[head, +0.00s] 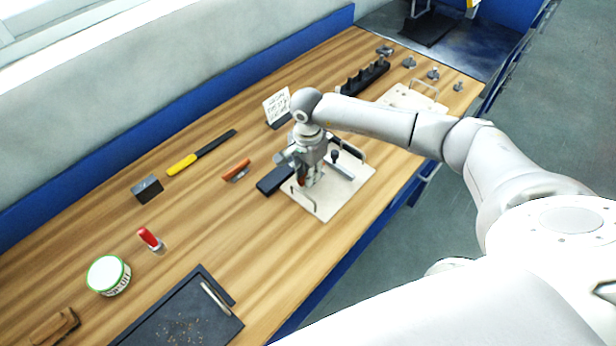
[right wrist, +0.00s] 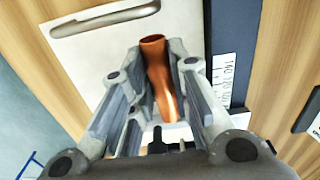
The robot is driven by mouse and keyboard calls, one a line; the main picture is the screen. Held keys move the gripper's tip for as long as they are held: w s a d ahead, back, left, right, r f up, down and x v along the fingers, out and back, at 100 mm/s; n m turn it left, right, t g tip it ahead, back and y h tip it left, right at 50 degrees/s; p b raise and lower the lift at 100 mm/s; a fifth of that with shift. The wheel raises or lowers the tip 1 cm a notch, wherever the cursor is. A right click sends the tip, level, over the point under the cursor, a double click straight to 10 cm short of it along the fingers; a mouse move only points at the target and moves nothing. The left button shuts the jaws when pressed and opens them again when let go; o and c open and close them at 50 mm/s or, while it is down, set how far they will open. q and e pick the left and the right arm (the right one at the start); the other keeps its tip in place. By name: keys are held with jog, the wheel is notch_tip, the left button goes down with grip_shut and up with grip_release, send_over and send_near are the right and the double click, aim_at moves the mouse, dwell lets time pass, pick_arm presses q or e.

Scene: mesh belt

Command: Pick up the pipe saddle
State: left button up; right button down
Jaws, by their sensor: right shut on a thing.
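My right gripper (head: 308,182) is low over a pale board (head: 325,208) on the wooden table. In the right wrist view, its two fingers (right wrist: 160,95) are closed around a copper-coloured curved piece (right wrist: 157,65), which looks like the pipe saddle. Whether the piece touches the board cannot be told. My left gripper is not in view.
An orange tool (head: 236,170), a yellow-handled tool (head: 183,164) and a dark tray (head: 175,318) lie left. A second board (head: 398,97) is farther back.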

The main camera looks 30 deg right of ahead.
jog(key=s+a+r+b, duration=0.3)
jog(key=s+r+b, duration=0.3)
jog(key=s+r, duration=0.5)
jog(key=s, duration=0.2)
jog(key=shift+s+a+r+b, duration=0.25)
jog(key=shift+s+a+b, duration=0.05)
jog(key=shift+a, duration=0.05)
jog(key=shift+w+d+f+b, duration=0.45)
jog(key=shift+w+f+b, duration=1.1)
jog(key=shift+b, duration=0.35)
jog(key=shift+w+d+f+b, duration=0.4)
jog(key=shift+w+f+b, duration=1.15)
jog(key=shift+b, duration=0.4)
jog(key=shift+w+d+f+b, duration=0.45)
jog(key=shift+w+f+b, duration=0.95)
jog(key=shift+w+b, duration=0.4)
jog(key=shift+f+b, duration=0.2)
jog(key=shift+b, duration=0.15)
jog(key=shift+f, duration=0.1)
